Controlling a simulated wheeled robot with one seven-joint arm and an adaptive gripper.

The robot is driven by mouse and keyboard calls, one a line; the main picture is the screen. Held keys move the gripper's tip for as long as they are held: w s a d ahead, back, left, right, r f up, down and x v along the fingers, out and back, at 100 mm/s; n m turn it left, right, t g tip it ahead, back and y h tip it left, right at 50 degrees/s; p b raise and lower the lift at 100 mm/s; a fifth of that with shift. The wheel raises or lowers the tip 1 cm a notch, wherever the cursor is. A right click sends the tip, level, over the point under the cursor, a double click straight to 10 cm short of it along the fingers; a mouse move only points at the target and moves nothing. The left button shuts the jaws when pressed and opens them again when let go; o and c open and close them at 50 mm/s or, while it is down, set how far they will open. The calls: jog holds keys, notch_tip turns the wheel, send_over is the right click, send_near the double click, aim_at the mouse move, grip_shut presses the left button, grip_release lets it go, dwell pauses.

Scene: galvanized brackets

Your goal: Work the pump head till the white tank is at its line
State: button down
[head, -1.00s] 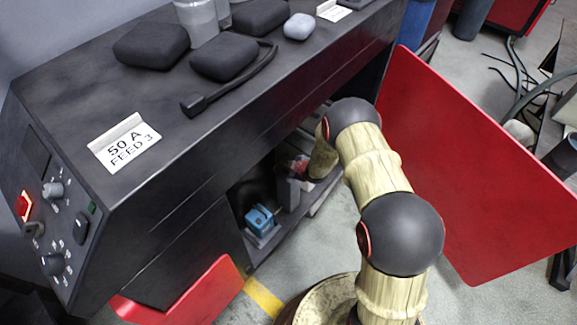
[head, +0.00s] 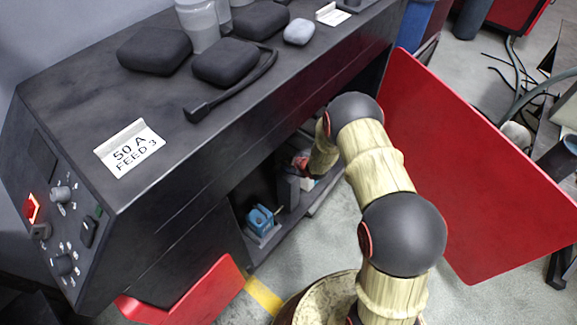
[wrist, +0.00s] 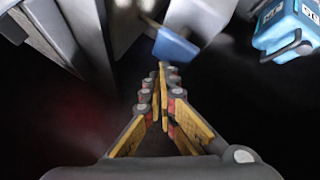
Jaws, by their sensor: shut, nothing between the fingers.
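My gripper (wrist: 163,72) is shut and empty in the wrist view, its yellow-edged fingers meeting at the tips. Just beyond the tips is a small blue block (wrist: 175,47) at the end of a pale grey metal part. It may be the pump head; I cannot tell, nor whether the tips touch it. In the head view my arm reaches into the open bay of the black cabinet, and my gripper is mostly hidden there. A small white piece (head: 308,184) shows beside it. I cannot make out the white tank or its line.
A blue boxy device (head: 262,220) sits on the bay floor; it also shows in the wrist view (wrist: 285,26). A grey upright block (head: 288,188) stands near it. An open red door (head: 480,170) flanks my arm. The cabinet top (head: 225,120) holds dark cases and clear containers.

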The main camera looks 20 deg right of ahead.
aim_at(287, 167)
jog(key=shift+r+p, duration=1.7)
jog(key=shift+r, duration=0.85)
jog(key=shift+f, duration=0.1)
